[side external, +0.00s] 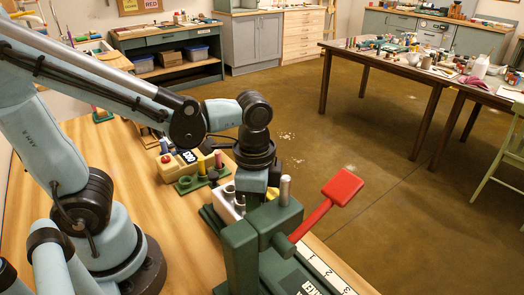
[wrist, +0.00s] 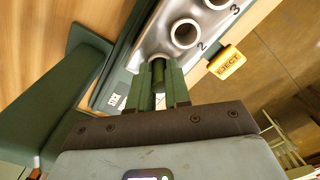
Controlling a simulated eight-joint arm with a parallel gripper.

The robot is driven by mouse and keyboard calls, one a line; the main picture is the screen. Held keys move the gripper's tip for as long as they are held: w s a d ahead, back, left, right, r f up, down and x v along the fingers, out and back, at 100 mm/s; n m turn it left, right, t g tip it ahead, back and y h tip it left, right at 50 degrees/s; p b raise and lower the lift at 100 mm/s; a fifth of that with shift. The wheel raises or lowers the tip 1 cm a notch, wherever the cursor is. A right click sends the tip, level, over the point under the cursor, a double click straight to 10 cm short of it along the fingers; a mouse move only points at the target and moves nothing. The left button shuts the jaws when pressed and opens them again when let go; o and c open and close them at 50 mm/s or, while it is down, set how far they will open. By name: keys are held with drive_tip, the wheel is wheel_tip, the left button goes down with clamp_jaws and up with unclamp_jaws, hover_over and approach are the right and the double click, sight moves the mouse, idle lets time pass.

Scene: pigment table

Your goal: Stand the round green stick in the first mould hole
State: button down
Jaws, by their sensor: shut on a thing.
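My gripper (wrist: 158,84) is shut on the round green stick (wrist: 158,72) in the wrist view. The first hole itself is largely hidden by the stick and fingers, so I cannot tell how deep the stick sits. Hole 2 (wrist: 185,33) looks open and empty; hole 3 shows only at the top edge. In the side view the mould (side external: 225,206) stands partly behind a green press, which hides my fingertips and the stick.
The green press (side external: 240,250) with a red lever (side external: 340,188) stands close in front of my gripper. A yellow EJECT tab (wrist: 227,62) is on the mould's side. A green rack (side external: 188,184) with coloured sticks lies behind.

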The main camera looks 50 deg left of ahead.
drive_tip(key=c, duration=1)
unclamp_jaws()
drive_tip(key=shift+r, duration=0.1)
wheel_tip(320, 180, up, 12)
idle(0.6)
drive_tip(key=w+a+f+n+t, duration=0.3)
drive_tip(key=a+f+n+t, duration=0.3)
drive_tip(key=n, duration=0.3)
drive_tip(key=shift+w+a+f+t, duration=0.2)
drive_tip(key=shift+a+f+t, duration=0.15)
drive_tip(key=shift+a+t, duration=0.35)
